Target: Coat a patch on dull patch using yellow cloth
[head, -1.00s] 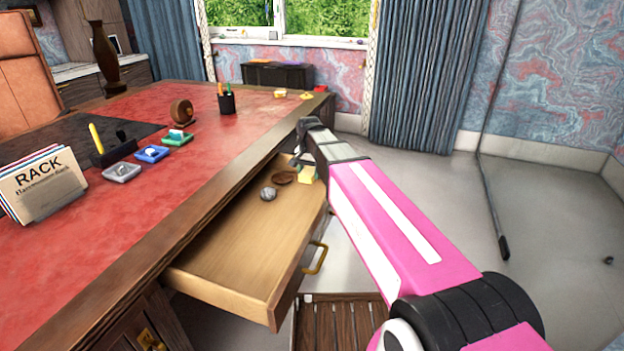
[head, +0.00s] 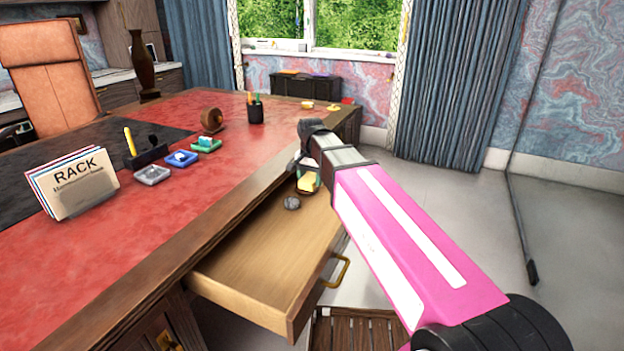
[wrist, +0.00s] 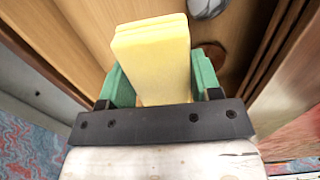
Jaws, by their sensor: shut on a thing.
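The yellow cloth (wrist: 152,58) is a folded pale-yellow pad held between the green fingers of my gripper (wrist: 163,88), which is shut on it. In the head view the cloth (head: 311,183) hangs below my gripper (head: 308,172), over the open drawer (head: 262,258). A brown round disc (wrist: 213,52) lies in the drawer close by the cloth, partly hidden by a finger. Whether the cloth touches it I cannot tell. I cannot make out a dull patch on the red leather desk top (head: 165,202).
A grey lump (head: 292,203) lies in the drawer near the cloth. On the desk stand a card rack (head: 74,184), several small coloured trays (head: 180,158), a brown wheel-shaped holder (head: 212,120) and a pen cup (head: 255,112). The red leather between them and the front edge is clear.

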